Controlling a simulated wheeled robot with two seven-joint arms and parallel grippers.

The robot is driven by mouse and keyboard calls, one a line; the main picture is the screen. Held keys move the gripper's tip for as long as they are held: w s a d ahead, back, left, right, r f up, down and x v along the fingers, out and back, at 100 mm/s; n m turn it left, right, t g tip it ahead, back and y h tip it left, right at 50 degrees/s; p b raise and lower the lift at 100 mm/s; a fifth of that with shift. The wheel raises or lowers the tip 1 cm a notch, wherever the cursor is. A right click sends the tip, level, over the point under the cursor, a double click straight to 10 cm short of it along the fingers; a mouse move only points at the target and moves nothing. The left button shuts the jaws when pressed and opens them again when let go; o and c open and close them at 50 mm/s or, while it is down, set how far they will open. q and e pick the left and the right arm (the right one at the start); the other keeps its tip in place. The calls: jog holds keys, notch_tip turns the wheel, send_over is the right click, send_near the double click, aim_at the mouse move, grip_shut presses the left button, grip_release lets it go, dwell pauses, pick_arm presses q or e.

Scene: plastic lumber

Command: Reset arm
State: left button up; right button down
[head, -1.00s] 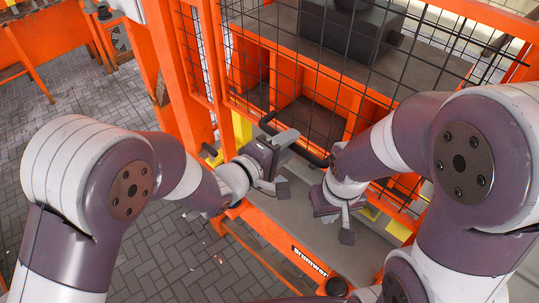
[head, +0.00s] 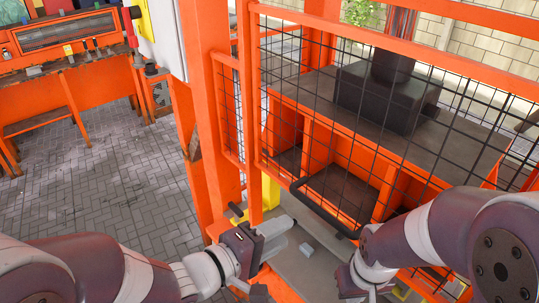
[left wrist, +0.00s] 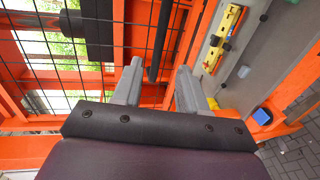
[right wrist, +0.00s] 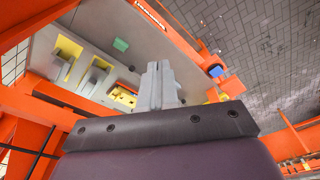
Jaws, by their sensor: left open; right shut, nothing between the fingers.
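My left gripper (head: 290,238) is at the lower middle of the head view, in front of the orange mesh guard (head: 350,130). In the left wrist view its two grey fingers (left wrist: 158,82) are spread, with nothing between them. The black bar handle (head: 322,210) of the guard is beyond it; it also shows in the left wrist view (left wrist: 161,40), apart from the fingers. My right gripper is low in the head view, its fingertips not clearly visible there. In the right wrist view its fingers (right wrist: 160,84) are together and empty.
A grey worktop (right wrist: 185,58) with a yellow-and-red fixture (left wrist: 222,38) lies below the guard. A blue piece (left wrist: 262,115) is by its edge. A dark machine block (head: 385,98) stands behind the mesh. An orange bench (head: 75,95) is at far left; paved floor (head: 110,180) is open.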

pick_arm(q)
jog(key=s+a+f+m+g+y+b, duration=0.2)
jog(key=s+a+f+m+g+y, duration=0.1)
jog(key=a+f+y, duration=0.3)
jog(key=s+a+f+m+g+y+b, duration=0.1)
jog(key=s+a+f+m+g+y, duration=0.2)
jog(key=a+f, duration=0.7)
jog(key=a+m+g+y, duration=0.1)
jog(key=a+g+y, duration=0.1)
jog(key=a, duration=0.3)
jog(key=shift+s+m+y+b, duration=0.2)
jog(key=shift+m+y+b, duration=0.2)
jog(key=shift+y, duration=0.2)
jog(key=shift+a, duration=0.1)
